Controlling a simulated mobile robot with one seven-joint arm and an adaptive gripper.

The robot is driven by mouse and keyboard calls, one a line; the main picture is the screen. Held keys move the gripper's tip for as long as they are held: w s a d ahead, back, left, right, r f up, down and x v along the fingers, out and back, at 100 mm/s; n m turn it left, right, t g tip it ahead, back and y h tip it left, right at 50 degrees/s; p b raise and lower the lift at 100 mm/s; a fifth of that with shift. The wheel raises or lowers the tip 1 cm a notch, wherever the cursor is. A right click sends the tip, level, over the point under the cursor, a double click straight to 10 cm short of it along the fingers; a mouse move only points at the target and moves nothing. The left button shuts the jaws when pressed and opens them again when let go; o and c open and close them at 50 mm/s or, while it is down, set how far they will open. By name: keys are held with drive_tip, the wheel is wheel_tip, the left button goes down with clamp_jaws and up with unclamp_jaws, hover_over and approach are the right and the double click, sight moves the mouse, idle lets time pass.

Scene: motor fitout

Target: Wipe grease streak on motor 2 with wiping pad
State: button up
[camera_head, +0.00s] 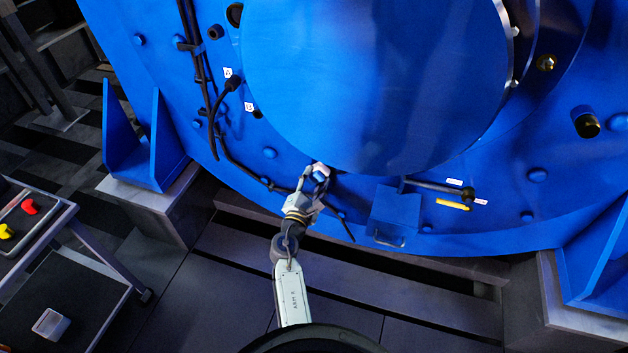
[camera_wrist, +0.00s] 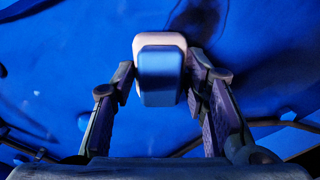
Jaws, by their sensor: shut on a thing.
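My gripper (camera_head: 312,183) is shut on the wiping pad (camera_head: 320,170), a small block with a blue body and a pale edge. In the wrist view the pad (camera_wrist: 160,78) sits between the two fingers of my gripper (camera_wrist: 162,85), in front of the blue motor face. The big blue motor (camera_head: 350,80) fills the upper head view; its number is not readable. The pad is close to the lower edge of its round cover; I cannot tell whether it touches. A dark patch (camera_wrist: 198,18) lies beyond the pad; I cannot tell whether it is grease or shadow.
A black cable (camera_head: 222,140) runs down the housing to the left of my gripper. A cart (camera_head: 50,235) with red and yellow items stands at the left.

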drive_tip(key=shift+x, duration=1)
